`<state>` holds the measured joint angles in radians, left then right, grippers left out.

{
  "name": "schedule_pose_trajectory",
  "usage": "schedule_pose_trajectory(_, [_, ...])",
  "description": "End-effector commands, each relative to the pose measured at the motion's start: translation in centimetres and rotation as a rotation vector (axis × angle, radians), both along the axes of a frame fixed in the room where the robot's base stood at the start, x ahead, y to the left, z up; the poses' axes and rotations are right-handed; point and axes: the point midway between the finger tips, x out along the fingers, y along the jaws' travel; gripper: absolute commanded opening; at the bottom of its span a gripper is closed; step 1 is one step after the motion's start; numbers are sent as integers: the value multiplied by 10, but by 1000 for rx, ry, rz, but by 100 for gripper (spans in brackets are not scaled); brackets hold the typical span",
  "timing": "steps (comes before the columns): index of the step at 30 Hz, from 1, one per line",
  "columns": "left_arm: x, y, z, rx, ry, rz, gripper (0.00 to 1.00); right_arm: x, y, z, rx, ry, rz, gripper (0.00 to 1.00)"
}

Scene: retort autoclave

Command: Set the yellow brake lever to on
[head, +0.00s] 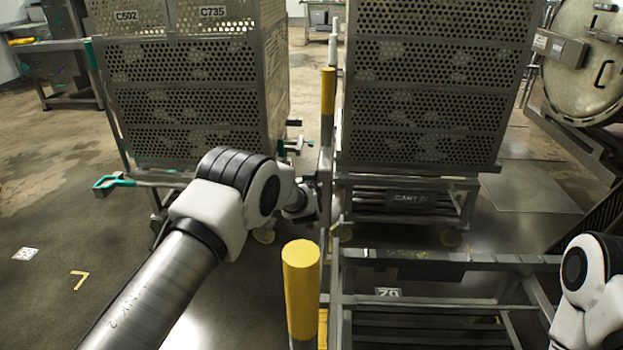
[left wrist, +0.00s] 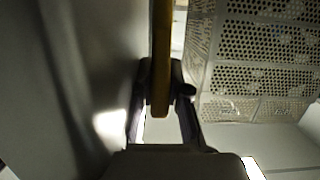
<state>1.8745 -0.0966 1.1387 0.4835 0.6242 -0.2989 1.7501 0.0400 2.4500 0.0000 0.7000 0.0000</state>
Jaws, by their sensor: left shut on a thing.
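The yellow brake lever (left wrist: 160,40) runs down from the top of the left wrist view as a narrow yellow bar, with its end between my fingers. My left gripper (left wrist: 161,88) is shut on it, one finger on each side. In the head view my left gripper (head: 305,204) is small and dark beside the grey post, in front of the gap between the two perforated baskets. Its fingertips and the lever cannot be made out there. My right gripper is out of view; only part of my right arm shows at the right edge.
Perforated baskets on carts stand left (head: 185,90) and right (head: 430,90). A yellow-topped post (head: 300,275) stands close in front, and another yellow-banded post (head: 328,92) rises behind. A metal rail frame (head: 450,258) lies at lower right. Open floor (head: 60,220) is at left.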

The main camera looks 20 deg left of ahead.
Motion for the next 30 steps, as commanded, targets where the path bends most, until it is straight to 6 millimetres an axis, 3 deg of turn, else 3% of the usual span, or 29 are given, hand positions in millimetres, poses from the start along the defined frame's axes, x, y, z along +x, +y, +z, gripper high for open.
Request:
schedule_pose_trajectory(3, [0,0,-1,0,1,0,0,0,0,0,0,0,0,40])
schedule_pose_trajectory(4, [0,0,-1,0,0,0,18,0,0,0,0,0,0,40])
schedule_pose_trajectory(6, [0,0,-1,0,0,0,42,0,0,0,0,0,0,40])
schedule_pose_trajectory(20, [-7,-2,2,2,-2,-1,42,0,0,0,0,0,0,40])
schedule_pose_trajectory(30, [-60,-13,15,2,0,-1,42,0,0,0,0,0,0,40])
